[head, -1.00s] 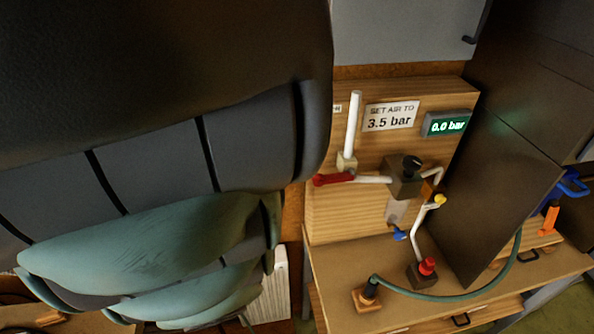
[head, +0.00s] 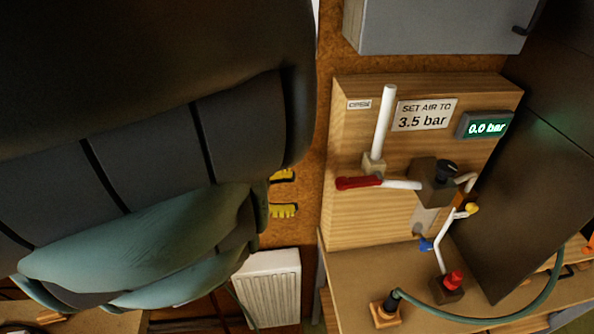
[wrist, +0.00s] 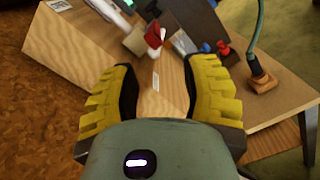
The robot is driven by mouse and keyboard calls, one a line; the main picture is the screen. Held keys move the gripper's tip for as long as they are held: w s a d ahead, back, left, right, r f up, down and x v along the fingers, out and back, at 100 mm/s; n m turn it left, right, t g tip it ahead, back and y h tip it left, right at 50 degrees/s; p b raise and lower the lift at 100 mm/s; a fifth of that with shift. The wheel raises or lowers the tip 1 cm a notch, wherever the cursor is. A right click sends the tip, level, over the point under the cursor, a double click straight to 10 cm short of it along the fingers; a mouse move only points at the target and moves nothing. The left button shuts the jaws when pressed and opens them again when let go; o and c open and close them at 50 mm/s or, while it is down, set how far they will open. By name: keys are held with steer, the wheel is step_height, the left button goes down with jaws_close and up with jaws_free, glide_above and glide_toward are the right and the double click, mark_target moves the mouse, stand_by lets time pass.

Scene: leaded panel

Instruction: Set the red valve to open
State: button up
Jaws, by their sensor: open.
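The red valve lever (head: 358,183) is on the front of the wooden panel (head: 345,215), below a white vertical pipe (head: 384,125). Its handle points left, roughly in line with the horizontal white pipe (head: 402,184). A small label, seemingly reading OPEN (head: 359,104), is higher on the panel, left of the vertical pipe. The red lever also shows in the wrist view (wrist: 153,36), ahead of my gripper (wrist: 162,78). My gripper is open and empty, with yellow padded fingers apart. In the head view its fingertips (head: 283,193) are left of the lever, not touching it.
A sign reads SET AIR TO 3.5 bar (head: 424,115); the display (head: 486,126) reads 0.0 bar. A black knob (head: 446,167), a red knob (head: 454,280) and a green hose (head: 500,317) are to the right. A grey cabinet (head: 440,25) hangs above. A white radiator (head: 270,285) stands below.

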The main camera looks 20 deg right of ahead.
mark_target(355, 180)
steer(key=shift+t, duration=0.3)
steer(key=x, duration=0.8)
steer(key=p+x, duration=0.1)
steer(key=x, duration=0.4)
steer(key=shift+w+d+r, duration=0.1)
steer(key=shift+w+r, duration=0.2)
steer(key=shift+w, duration=0.1)
steer(key=shift+s+d+f, duration=0.1)
steer(key=shift+s+d, duration=0.05)
steer(key=shift+d, duration=0.3)
steer(key=shift+o, duration=0.4)
jaws_close()
